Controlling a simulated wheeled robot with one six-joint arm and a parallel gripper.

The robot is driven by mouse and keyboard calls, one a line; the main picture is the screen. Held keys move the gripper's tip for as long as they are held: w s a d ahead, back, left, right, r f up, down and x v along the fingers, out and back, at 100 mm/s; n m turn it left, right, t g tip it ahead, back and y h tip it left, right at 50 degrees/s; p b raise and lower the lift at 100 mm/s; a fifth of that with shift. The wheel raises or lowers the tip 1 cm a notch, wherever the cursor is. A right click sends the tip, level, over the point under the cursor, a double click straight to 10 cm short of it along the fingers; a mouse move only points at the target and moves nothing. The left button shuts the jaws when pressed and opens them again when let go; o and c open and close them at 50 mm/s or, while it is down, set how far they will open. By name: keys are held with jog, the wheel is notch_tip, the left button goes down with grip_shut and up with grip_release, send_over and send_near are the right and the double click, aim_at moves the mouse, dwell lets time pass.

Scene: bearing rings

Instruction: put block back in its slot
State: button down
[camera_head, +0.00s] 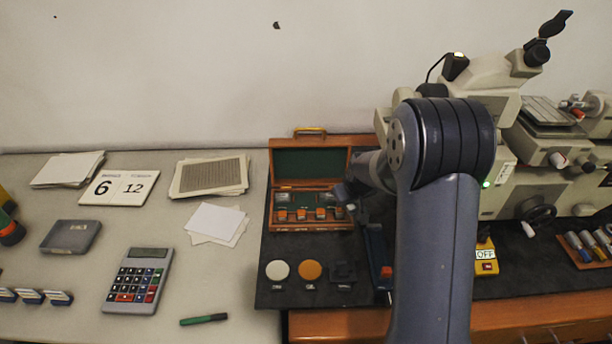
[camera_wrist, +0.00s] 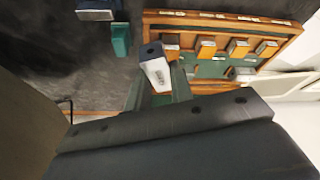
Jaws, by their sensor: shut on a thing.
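The open wooden case (camera_head: 292,184) with green lining stands left of my arm in the head view. It holds a row of small blocks (camera_head: 301,213). In the wrist view the case (camera_wrist: 275,21) lies beyond my fingers, with several orange-faced blocks (camera_wrist: 237,48) in its slots. My gripper (camera_wrist: 158,88) is shut on a pale metal block (camera_wrist: 157,72) with a dark end. The held block is tilted in the picture, close to the case's near left corner. In the head view my gripper (camera_head: 346,193) is at the case's right end, and the block is hard to make out.
A white disc (camera_head: 277,270), an orange disc (camera_head: 310,270) and a dark square piece (camera_head: 343,271) lie on the black mat (camera_head: 270,296) before the case. A blue tool (camera_head: 377,250) lies beside them. A microscope (camera_head: 490,80) stands behind my arm. A calculator (camera_head: 137,281) is at left.

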jog(key=w+a+n+y, duration=0.1)
jog(key=w+n, duration=0.1)
jog(key=w+a+n+g+y, duration=0.1)
jog(key=w+a+n, duration=0.3)
jog(key=shift+w+a+f+y, duration=0.15)
jog(key=shift+w+f+y, duration=0.2)
jog(key=shift+y, duration=0.05)
jog(key=w+a+n+g+y, duration=0.1)
jog(key=w+a+n+g, duration=0.2)
jog(key=a+n, duration=0.25)
jog(key=n+b, duration=0.3)
send_over(302, 200)
jog(key=d, duration=0.2)
jog(key=shift+m+g, duration=0.25)
jog(key=shift+g, duration=0.05)
jog(key=f, duration=0.4)
jog(key=shift+a+f, duration=0.2)
jog(key=shift+f, duration=0.15)
jog(key=shift+f+b, duration=0.55)
jog(key=shift+b, duration=0.2)
jog(key=shift+b, duration=0.55)
jog(key=shift+f+b, duration=0.25)
jog(key=shift+b, duration=0.05)
jog(key=c, duration=1.2)
grip_release()
